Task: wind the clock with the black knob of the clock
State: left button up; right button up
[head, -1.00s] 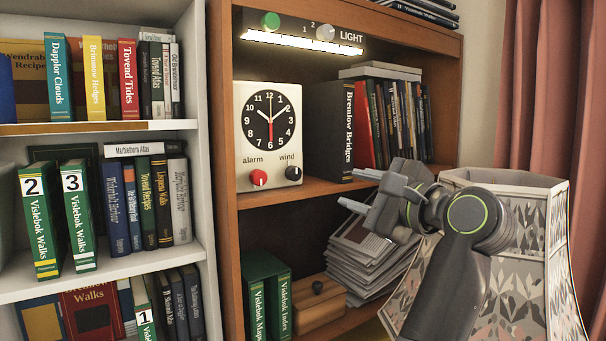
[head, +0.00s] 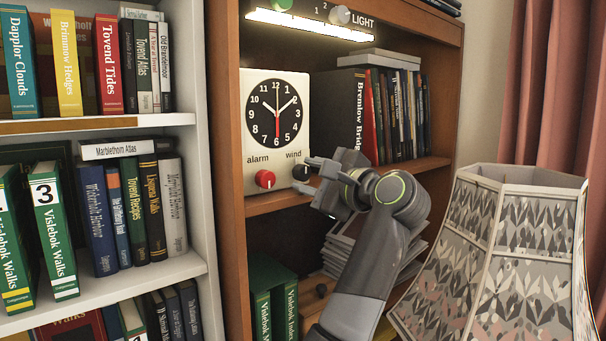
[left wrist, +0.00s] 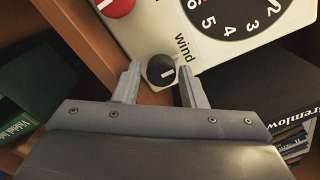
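The white clock (head: 250,168) stands on the wooden shelf, its black face showing white numerals and a red hand. Its black knob (head: 301,172), under the word "wind", is at the lower right of its front. The red alarm knob (head: 265,179) is to the left. My left gripper (head: 307,174) is at the black knob. In the left wrist view, the black knob (left wrist: 161,70) sits between the two spread fingertips (left wrist: 158,82). A gap shows on its left side; the right finger is very close, and contact there cannot be told. My right gripper is not in view.
A black book (head: 338,110) stands just right of the clock, with more books beyond. A patterned lampshade (head: 525,235) stands at the right. Stacked papers (head: 345,243) and green books (head: 270,290) are below. A white bookcase (head: 170,270) is at the left.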

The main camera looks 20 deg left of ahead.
pick_arm(q)
jog(key=shift+s+d, duration=0.1)
jog(key=shift+d, duration=0.1)
jog(key=shift+c, duration=0.8)
jog(key=c, duration=0.5)
jog(key=shift+r, duration=0.1)
jog(key=shift+c, duration=0.2)
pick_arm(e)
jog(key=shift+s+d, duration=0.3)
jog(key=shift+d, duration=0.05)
